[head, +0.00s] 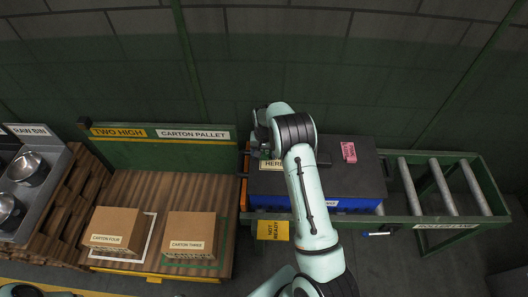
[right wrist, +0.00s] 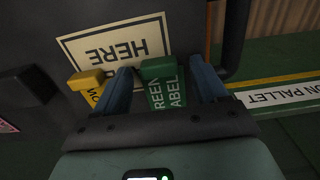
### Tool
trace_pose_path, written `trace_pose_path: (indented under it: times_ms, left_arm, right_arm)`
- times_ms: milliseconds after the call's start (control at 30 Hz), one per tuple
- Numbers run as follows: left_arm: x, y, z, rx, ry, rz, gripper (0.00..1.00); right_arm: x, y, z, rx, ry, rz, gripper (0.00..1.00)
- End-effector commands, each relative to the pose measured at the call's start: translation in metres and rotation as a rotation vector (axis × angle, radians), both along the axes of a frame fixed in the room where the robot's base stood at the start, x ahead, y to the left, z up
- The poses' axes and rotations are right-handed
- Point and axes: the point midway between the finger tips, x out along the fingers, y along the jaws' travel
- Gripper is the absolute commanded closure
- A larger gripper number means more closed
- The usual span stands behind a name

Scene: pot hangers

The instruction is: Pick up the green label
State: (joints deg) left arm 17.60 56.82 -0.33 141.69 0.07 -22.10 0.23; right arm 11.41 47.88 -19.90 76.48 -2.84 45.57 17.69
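In the head view my right wrist (head: 280,128) hides the label and the fingertips, at the left end of the dark bench top (head: 290,183). My left gripper does not show.
A yellow label (right wrist: 87,82) stands close beside the left finger, by a cream "HERE" sign (right wrist: 115,48). A pink block (head: 348,152) lies on the bench's right part. The roller lane (head: 440,187) is empty. Cartons (head: 190,238) stand on the pallet at left.

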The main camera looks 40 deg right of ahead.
Motion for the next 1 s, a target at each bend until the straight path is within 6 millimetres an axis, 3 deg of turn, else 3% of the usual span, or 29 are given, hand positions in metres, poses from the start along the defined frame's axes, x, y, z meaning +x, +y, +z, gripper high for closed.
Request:
trace_pose_path:
  times_ms: [33,167,667,867,1000]
  left_arm:
    - [0.0,0.0,0.0,0.0,0.0,0.0,1.0]
    - [0.0,0.0,0.0,0.0,0.0,0.0,1.0]
    - [-0.001,0.0,-0.001,0.0,0.001,0.001,1.0]
    - [-0.003,0.0,-0.002,0.0,0.003,0.0,1.0]
    - [-0.003,0.0,-0.002,0.0,0.003,0.0,1.0]
  right_arm:
    - [0.0,0.0,0.0,0.0,0.0,0.0,0.44]
    - [0.0,0.0,0.0,0.0,0.0,0.0,0.86]
    - [0.001,0.0,0.011,-0.002,-0.002,0.0,0.87]
    - [0.001,-0.001,0.043,-0.002,-0.004,0.0,0.87]
    - [0.002,0.0,0.078,-0.002,-0.007,0.0,0.87]
